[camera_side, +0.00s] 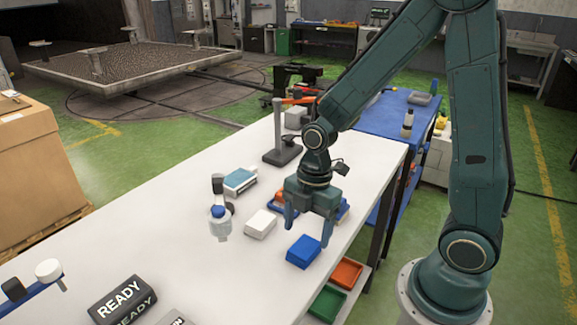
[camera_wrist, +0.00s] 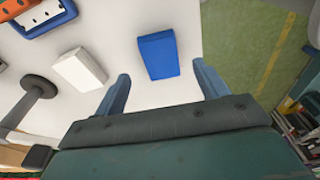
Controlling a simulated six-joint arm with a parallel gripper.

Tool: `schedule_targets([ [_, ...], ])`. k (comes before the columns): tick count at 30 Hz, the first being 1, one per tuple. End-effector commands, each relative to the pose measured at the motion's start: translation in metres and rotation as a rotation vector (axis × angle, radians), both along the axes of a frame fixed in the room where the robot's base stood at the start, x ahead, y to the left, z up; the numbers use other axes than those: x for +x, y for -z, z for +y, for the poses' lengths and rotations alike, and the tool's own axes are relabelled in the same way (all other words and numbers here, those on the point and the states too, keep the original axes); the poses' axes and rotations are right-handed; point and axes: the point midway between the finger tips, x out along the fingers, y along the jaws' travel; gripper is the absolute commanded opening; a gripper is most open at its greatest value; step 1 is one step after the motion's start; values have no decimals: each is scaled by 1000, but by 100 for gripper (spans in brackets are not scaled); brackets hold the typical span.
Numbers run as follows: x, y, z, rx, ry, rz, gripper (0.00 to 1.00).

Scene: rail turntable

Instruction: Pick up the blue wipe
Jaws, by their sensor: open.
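The blue wipe (camera_side: 303,251) is a flat blue block lying on the white table near its right edge. It also shows in the wrist view (camera_wrist: 158,56), beyond my fingertips and roughly centred between them. My gripper (camera_side: 307,236) is open and empty, with its fingers pointing down close above and behind the wipe in the side view. In the wrist view its two blue-grey fingers (camera_wrist: 160,72) are spread wider than the wipe, with a gap on each side. I cannot tell the exact height of the fingertips.
A white block (camera_side: 260,224) lies just left of the wipe. A blue tray with orange contents (camera_wrist: 42,25) is partly behind my gripper in the side view. A grey stand (camera_side: 283,155) and a small device (camera_side: 219,222) are on the table. The table's right edge is close.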

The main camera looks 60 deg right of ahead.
Motion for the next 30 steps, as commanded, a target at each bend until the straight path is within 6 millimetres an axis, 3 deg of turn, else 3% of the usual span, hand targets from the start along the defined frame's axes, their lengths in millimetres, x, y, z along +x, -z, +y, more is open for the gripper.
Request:
schedule_targets([
  [12, -1, 36, 7, -1, -2, 3, 73],
  [30, 0, 38, 7, -1, -2, 1, 73],
])
